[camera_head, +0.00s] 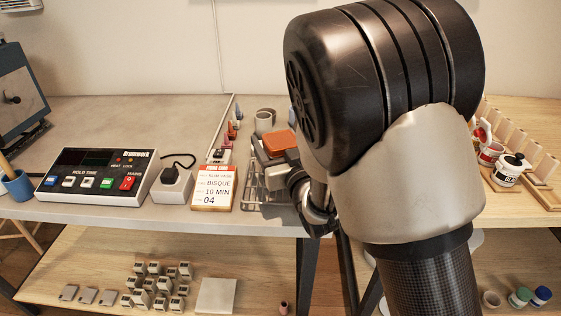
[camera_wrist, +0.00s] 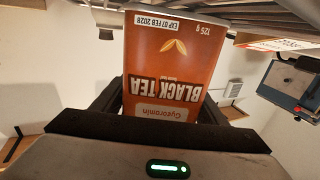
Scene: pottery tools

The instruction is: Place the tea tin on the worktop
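The tea tin (camera_wrist: 165,65) is orange with a "BLACK TEA" label, which reads upside down in the wrist view. My gripper (camera_wrist: 164,108) has one dark finger on each side of the tin, and both appear to touch it. In the head view an orange face of the tin (camera_head: 280,143) shows just left of my arm, over the wire rack (camera_head: 262,188). I cannot tell whether the tin rests on the rack. The grey worktop (camera_head: 110,120) runs to the left.
A grey cup (camera_head: 264,121) is behind the tin. The worktop's back left is clear.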

